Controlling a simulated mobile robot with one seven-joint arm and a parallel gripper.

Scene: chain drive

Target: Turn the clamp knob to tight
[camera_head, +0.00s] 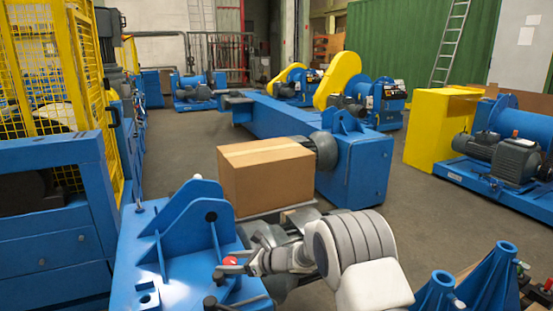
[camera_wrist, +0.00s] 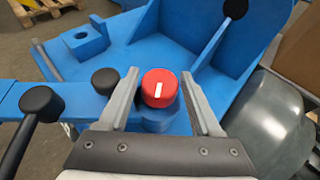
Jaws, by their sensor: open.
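The clamp knob is red with a white line on top. In the wrist view the knob (camera_wrist: 160,88) sits on a blue post between the two fingers of my gripper (camera_wrist: 161,92), with a gap on each side. The white line points nearly straight up in that picture. My gripper is open around the knob and does not appear to touch it. In the head view my gripper (camera_head: 226,268) is at the blue machine's top, and the red knob (camera_head: 230,261) shows partly between the fingers.
Two black ball handles (camera_wrist: 42,102) and (camera_wrist: 105,81) stand left of the knob in the wrist view. A blue bracket (camera_head: 190,222) rises just behind it. A cardboard box (camera_head: 266,178) stands behind my arm. Yellow fencing (camera_head: 45,75) is at the left.

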